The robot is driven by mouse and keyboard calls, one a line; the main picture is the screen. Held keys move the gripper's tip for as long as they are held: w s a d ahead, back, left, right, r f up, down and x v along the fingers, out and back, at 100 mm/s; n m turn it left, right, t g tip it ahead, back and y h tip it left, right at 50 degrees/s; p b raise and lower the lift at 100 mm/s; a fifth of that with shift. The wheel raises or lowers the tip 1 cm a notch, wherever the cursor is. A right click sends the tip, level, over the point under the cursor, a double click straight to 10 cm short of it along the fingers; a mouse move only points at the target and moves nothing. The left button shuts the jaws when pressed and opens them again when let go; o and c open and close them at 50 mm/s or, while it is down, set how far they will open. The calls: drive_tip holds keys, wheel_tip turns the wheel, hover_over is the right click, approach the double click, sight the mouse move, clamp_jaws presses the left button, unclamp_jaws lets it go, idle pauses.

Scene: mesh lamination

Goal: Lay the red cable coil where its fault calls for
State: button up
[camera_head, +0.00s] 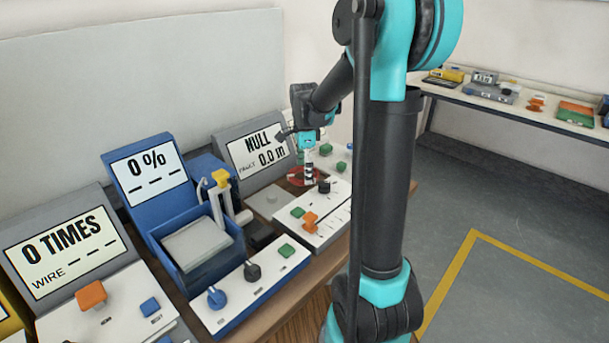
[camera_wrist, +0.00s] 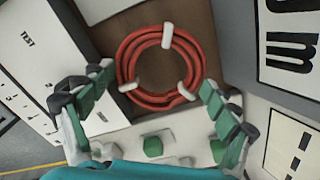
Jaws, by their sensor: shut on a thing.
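The red cable coil (camera_wrist: 126,62), a round bundle with white ties, lies between my gripper's (camera_wrist: 160,84) two fingers in the wrist view. The fingers are spread to the coil's width and shut on its outer sides. In the head view the coil (camera_head: 296,181) shows as a small red patch under my gripper (camera_head: 309,172), beside the grey tester with a display (camera_head: 258,150) reading "NULL" and "FAULT 0.0 m". Brown wood shows below and through the coil. Whether the coil touches the wood is unclear.
A blue device (camera_head: 135,210) reads "0%". A grey device (camera_head: 20,225) at left reads "0 TIMES". White control panels with coloured knobs line the bench front. A second bench (camera_head: 520,107) with several items stands at the back right. Grey floor is clear.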

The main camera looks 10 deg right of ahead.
drive_tip(key=shift+f, duration=0.95)
drive_tip(key=shift+f, duration=0.1)
drive_tip(key=o, duration=1.1)
wheel_tip(320, 180, up, 12)
drive_tip(key=shift+r, duration=0.15)
